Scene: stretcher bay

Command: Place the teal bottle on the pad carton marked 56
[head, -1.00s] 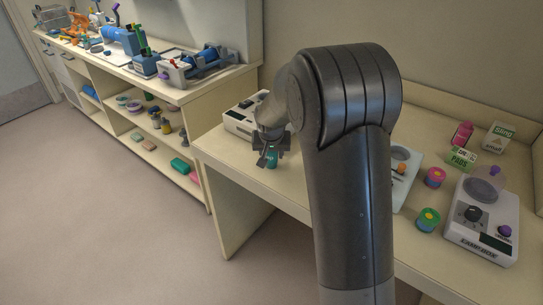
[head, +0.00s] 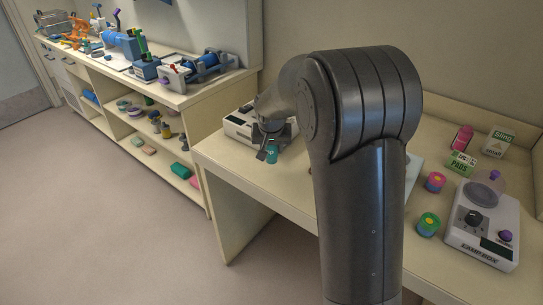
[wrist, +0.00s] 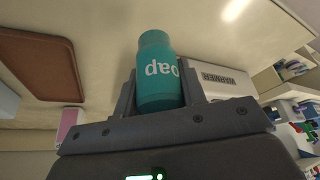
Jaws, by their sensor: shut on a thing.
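The teal bottle (head: 272,154) is between the fingers of my gripper (head: 270,140), over the left part of the desk. In the wrist view the bottle (wrist: 158,75), with white lettering, stands between both fingers (wrist: 160,98), which are shut on it. Whether its base touches the desk cannot be told. A green and white pads carton (head: 461,164) stands at the right of the desk, far from my gripper. Its number is too small to read.
A white sling carton (head: 498,141) and a pink item (head: 462,137) stand close to the pads carton. Two round tubs (head: 435,181) (head: 428,224) and a lamp box (head: 482,228) are nearby. A white warmer box (head: 239,125) is beside my gripper. My arm hides the desk's middle.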

